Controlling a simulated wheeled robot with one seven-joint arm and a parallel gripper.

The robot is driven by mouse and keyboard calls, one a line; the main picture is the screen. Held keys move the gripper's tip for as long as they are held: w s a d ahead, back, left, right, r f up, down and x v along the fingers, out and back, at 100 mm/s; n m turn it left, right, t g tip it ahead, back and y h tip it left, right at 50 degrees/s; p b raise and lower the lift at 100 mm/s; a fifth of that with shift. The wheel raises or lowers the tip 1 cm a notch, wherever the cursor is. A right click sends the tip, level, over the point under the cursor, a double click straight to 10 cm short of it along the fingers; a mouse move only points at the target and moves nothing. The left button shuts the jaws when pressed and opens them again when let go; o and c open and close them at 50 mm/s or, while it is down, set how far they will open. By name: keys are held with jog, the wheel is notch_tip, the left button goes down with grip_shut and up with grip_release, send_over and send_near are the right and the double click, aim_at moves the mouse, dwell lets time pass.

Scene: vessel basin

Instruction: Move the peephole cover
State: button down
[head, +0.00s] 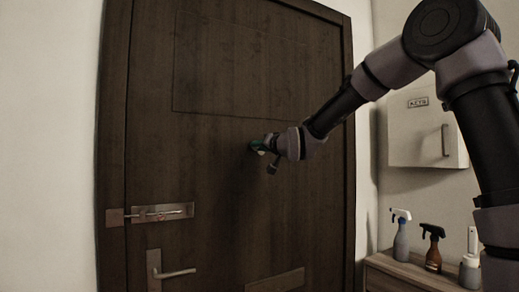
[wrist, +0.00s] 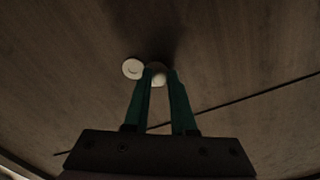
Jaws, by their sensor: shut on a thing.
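The dark wooden door (head: 225,75) stands shut, and my gripper (head: 256,147) reaches its middle from the right. In the wrist view, the two green fingers of my gripper (wrist: 160,78) point at the door face. A small pale rounded piece, which looks like the peephole cover (wrist: 157,79), sits between the fingertips, and they are shut on it. Just left of the fingers, a pale round disc with a ring in it, seemingly the peephole (wrist: 131,68), lies on the door and is uncovered. The fingers partly hide the cover, and the arm's end hides this spot in the head view.
A metal latch (head: 163,212) and a lever handle (head: 170,272) are at the door's left. A mail slot plate (head: 275,281) is low. At right are a key cabinet (head: 425,135) and a wooden stand (head: 400,274) with several bottles.

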dwell(0.3)
jog(key=c, duration=0.7)
grip_release()
jog(key=shift+c, duration=0.2)
jog(key=v, duration=1.1)
jog(key=shift+w, duration=0.15)
